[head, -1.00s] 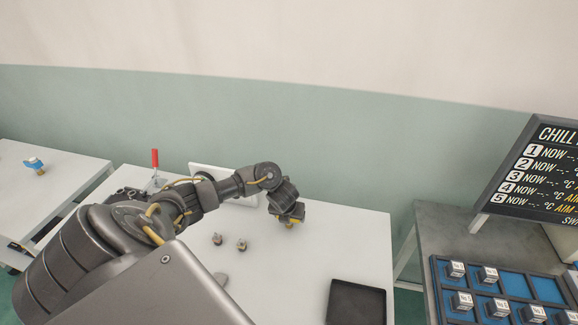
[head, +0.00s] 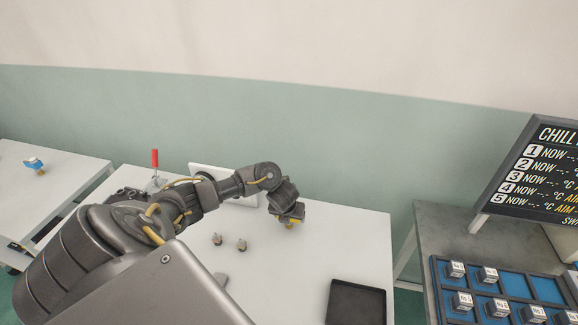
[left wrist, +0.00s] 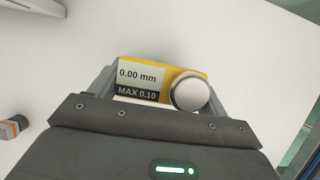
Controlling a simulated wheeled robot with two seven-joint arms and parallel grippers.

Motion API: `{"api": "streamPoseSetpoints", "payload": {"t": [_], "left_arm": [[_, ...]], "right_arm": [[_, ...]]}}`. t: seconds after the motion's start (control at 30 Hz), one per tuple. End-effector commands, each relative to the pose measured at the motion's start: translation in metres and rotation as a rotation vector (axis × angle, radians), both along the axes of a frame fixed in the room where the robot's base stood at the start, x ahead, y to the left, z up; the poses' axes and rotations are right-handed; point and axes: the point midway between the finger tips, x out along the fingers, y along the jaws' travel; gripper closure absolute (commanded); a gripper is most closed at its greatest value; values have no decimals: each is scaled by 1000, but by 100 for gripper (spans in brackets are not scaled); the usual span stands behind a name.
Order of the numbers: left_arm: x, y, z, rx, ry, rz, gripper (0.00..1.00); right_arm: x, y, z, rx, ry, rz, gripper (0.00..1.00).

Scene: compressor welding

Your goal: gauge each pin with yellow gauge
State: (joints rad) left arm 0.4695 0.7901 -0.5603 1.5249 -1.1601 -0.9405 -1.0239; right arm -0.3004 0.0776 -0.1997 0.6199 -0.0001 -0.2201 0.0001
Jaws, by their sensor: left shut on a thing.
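My left gripper (head: 291,221) is above the right part of the white table (head: 330,240). It is shut on the yellow gauge (left wrist: 190,72), which shows between its fingers in the left wrist view. The gauge's display reads "0.00 mm" and "MAX 0.10", with a round pale knob at its right end. Two small grey pins (head: 217,239) (head: 241,244) stand on the white table to the left of the gripper. A third grey piece (head: 221,279) is on the table nearer me, partly hidden by my arm. My right gripper is not in view.
A black tray (head: 356,286) lies at the table's front right. A red-handled clamp (head: 155,160) stands at the back left. A blue rack (head: 437,290) with several labelled blocks is on the grey table at right, below a dark board (head: 535,160).

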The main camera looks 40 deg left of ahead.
Motion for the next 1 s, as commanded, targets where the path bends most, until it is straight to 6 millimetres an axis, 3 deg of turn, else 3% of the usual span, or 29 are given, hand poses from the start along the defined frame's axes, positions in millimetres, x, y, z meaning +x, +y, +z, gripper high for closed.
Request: {"api": "streamPoseSetpoints", "payload": {"t": [0.37, 1.0], "left_arm": [[1, 0, 9, 0, -2, 0, 62], [1, 0, 55, -1, -2, 1, 62]], "right_arm": [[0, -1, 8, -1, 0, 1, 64], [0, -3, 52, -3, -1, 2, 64]]}}
